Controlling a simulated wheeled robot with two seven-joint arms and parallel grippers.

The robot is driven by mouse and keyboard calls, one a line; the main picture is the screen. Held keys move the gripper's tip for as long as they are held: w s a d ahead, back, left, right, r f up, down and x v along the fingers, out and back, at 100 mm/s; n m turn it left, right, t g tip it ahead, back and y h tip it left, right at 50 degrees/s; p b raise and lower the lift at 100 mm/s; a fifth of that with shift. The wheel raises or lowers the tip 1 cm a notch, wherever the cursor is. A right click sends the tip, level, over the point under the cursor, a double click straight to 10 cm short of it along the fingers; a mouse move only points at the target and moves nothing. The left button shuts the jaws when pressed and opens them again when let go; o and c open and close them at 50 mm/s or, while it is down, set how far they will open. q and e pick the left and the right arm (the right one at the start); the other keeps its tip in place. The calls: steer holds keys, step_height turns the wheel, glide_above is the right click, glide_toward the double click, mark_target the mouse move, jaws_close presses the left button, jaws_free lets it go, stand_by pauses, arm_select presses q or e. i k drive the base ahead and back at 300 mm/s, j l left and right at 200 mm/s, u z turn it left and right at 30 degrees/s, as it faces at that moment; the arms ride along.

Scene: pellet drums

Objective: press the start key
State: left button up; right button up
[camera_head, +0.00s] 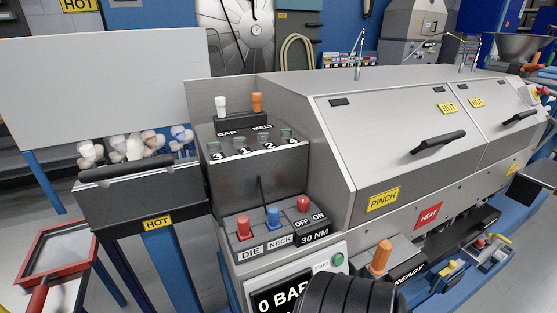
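The start key is a small round green button (338,259) on the light front panel of the machine. A small label beside it on its left seems to read START. Below and left of it is a black display (280,297) with "0 BAR" in white, partly cut by the bottom edge. A black ribbed rounded shape (350,295) covers the panel just below the button; I cannot tell what it is. The button itself is uncovered. Neither of my grippers can be made out in this view.
Above the panel stand red (244,227) and blue (273,216) knobs marked DIE and NECK, and a red OFF/ON knob (303,204). An orange knob (380,257) marked READY rises right of the button. A HOT-labelled ledge (140,190) is left.

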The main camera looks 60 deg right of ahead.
mark_target(339, 260)
steer(key=l+z, duration=0.1)
steer(key=z, duration=0.35)
steer(key=l+z, duration=0.1)
steer(key=z, duration=0.35)
steer(key=k+l+z, duration=0.1)
steer(key=z, duration=0.35)
steer(key=l+z, duration=0.1)
steer(key=z, duration=0.35)
